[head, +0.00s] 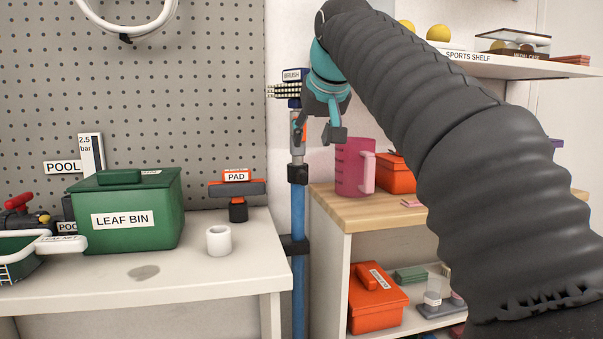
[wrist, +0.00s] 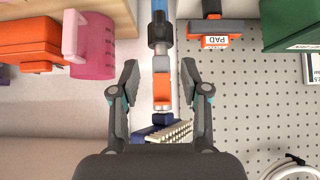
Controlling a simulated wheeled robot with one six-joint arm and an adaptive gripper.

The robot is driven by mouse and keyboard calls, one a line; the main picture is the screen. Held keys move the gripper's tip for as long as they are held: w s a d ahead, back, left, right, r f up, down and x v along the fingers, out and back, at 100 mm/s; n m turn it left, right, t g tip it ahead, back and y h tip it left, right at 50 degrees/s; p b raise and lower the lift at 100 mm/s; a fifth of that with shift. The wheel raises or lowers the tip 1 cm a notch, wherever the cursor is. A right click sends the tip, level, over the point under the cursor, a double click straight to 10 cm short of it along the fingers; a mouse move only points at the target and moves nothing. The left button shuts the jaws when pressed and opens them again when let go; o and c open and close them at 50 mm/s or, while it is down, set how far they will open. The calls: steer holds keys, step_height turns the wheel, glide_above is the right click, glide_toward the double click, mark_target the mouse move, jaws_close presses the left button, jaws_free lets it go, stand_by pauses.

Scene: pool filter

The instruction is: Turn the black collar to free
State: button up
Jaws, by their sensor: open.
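An upright blue pole (head: 298,215) stands between the bench and the wooden-topped shelf unit. The black collar (head: 298,173) sits at the top of its blue part, with a grey tube above it. A brush (head: 287,90) with a label is at the pole's head. My gripper (head: 318,133) is open and empty, above the collar and near the grey tube. In the wrist view the scene is upside down, and the collar (wrist: 158,28) lies beyond my fingertips (wrist: 159,74). The fingers show on either side of the pole's line. I cannot tell how far in front of it they are.
A black clamp (head: 294,245) sits lower on the pole. A pink jug (head: 354,167) stands close to its right on the wooden top. At left are the pad tool (head: 237,188), a white cup (head: 218,240) and the green leaf bin (head: 130,212). The pegboard (head: 215,90) is behind.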

mark_target(302, 171)
steer(key=b+x, duration=0.2)
steer(key=x, duration=1.1)
